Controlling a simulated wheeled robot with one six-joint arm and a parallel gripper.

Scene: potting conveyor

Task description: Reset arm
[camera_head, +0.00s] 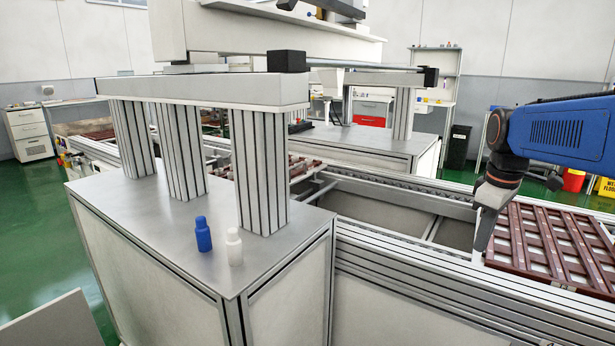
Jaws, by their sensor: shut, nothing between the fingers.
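My blue arm reaches in from the right edge. My gripper (480,246) points down at its end, beside the left edge of a brown slatted tray (513,257) on the conveyor. The gripper is shut and holds nothing. Its exact height over the conveyor frame is hard to tell.
A blue bottle (203,236) and a white bottle (234,248) stand upright on the grey metal cabinet top (130,205), near the gantry's pillars (258,185). The conveyor frame (400,245) runs between cabinet and tray, with open gaps. A yellow sign (605,187) and red bin (573,180) stand behind.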

